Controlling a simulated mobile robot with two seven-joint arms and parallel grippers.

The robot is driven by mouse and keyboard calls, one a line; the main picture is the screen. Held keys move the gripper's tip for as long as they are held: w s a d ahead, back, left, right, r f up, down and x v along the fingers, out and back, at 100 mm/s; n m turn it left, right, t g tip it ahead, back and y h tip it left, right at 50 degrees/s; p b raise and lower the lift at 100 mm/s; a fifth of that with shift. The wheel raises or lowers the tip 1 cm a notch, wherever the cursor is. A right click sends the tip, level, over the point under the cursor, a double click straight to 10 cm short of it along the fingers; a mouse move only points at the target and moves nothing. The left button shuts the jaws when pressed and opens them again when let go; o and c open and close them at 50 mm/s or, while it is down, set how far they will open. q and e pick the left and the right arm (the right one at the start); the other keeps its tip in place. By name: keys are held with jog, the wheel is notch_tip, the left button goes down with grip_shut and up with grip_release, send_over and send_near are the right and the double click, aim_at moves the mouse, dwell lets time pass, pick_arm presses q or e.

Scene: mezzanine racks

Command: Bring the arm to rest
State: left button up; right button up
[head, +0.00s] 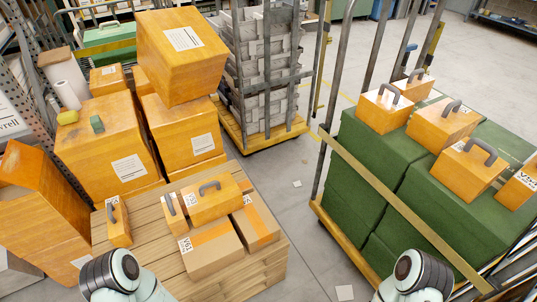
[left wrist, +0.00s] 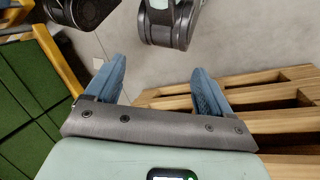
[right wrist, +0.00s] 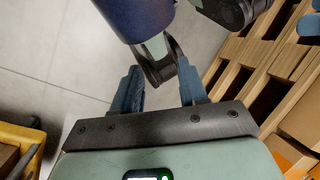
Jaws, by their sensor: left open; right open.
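My left gripper (left wrist: 160,85) shows in the left wrist view with its two blue fingers apart and nothing between them. My right gripper (right wrist: 160,90) shows in the right wrist view, also with its fingers apart and empty. Parts of my own arms and body fill the top of both wrist views. In the head view only links of my two arms show at the bottom edge, left and right; neither gripper's fingers are visible there.
A wooden pallet stack (head: 265,272) with orange handled boxes (head: 213,201) and cardboard boxes (head: 211,250) stands front left. A cart with green crates (head: 372,152) and orange boxes (head: 384,108) stands right. Grey floor (head: 300,222) lies between them. Another cart (head: 263,140) stands behind.

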pick_arm(q)
jog(key=s+d+n, duration=0.1)
jog(key=s+n, duration=0.3)
jog(key=s, duration=0.3)
jog(key=w+a+f+n+t+y+b, duration=0.1)
jog(key=w+a+f+t+b, duration=0.2)
jog(key=w+f+b, duration=0.7)
pick_arm(e)
jog(key=w+d+f+t+h, duration=0.1)
jog(key=w+d+f+t, duration=0.25)
jog(key=w+f, duration=0.65)
pick_arm(q)
jog(key=s+d+r+g+p, duration=0.1)
jog(key=s+r+p, duration=0.2)
jog(key=r+p, duration=0.6)
jog(key=s+d+r+g+p, duration=0.2)
jog(key=s+r+p, duration=0.2)
jog(key=r+p, duration=0.5)
jog(key=shift+r+h, duration=0.4)
jog(key=shift+r, duration=0.45)
pick_arm(e)
jog(key=s+a+r+g, duration=0.1)
jog(key=s+r, duration=0.3)
jog(key=r, duration=0.5)
jog(key=s+a+r+g+y, duration=0.1)
jog(key=s+a+r+g, duration=0.1)
jog(key=r, duration=0.7)
jog(key=shift+s+a+r, duration=0.2)
jog(key=shift+s+a, duration=0.1)
jog(key=shift+s, duration=0.55)
